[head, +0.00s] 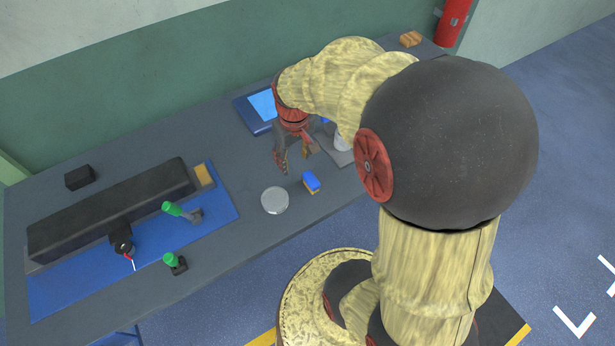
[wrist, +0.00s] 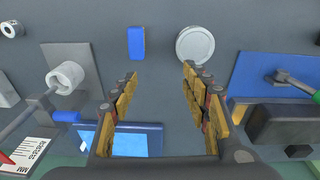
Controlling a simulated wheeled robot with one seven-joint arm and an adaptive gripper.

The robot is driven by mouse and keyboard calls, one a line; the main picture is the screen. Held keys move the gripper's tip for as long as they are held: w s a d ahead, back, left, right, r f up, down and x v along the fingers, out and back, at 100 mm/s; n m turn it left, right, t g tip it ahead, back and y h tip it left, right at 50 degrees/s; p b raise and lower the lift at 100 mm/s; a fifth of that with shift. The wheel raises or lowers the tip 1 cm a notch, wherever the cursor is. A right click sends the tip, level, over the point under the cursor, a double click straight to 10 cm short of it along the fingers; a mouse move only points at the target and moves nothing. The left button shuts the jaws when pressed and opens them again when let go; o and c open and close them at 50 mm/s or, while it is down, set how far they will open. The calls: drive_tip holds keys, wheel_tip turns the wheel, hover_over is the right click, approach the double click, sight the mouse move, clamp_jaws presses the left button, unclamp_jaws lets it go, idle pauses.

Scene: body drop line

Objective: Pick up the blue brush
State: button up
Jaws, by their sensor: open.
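A small block, blue on top with a yellow-tan lower side, lies on the grey bench (head: 235,245). It looks like the blue brush (head: 311,183). In the wrist view the blue brush (wrist: 136,42) is beyond the fingertips, a little left of centre. My gripper (head: 296,160) is open and empty above the bench, behind and slightly left of the brush in the head view. In the wrist view my gripper (wrist: 160,76) shows its two fingers spread apart, with bare bench between the tips. It does not touch the brush.
A pale round disc (head: 275,200) lies just left of the brush. A white cylinder (wrist: 66,77) on a grey plate and a blue-ended tool (wrist: 66,116) are nearby. A blue tray (head: 246,116) is behind. Green-handled tools (head: 172,209) are on and near a blue mat (head: 60,296).

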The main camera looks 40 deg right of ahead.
drive_tip(key=g+p, duration=0.1)
hover_over(311, 178)
drive_tip(key=shift+m+y, duration=0.3)
drive_tip(key=f, duration=0.7)
drive_tip(key=shift+s+a, duration=0.1)
drive_tip(key=shift+s, duration=0.25)
wheel_tip(311, 178, down, 3)
drive_tip(key=shift+s, duration=0.1)
drive_tip(key=shift+w+f+b, duration=0.2)
drive_tip(key=shift+f+b, duration=0.1)
drive_tip(key=shift+f, duration=1.05)
drive_tip(key=shift+w+f+b, duration=0.2)
drive_tip(key=shift+f+b, duration=0.05)
drive_tip(key=shift+f, duration=1.1)
drive_tip(key=shift+c, duration=1.3)
clamp_jaws()
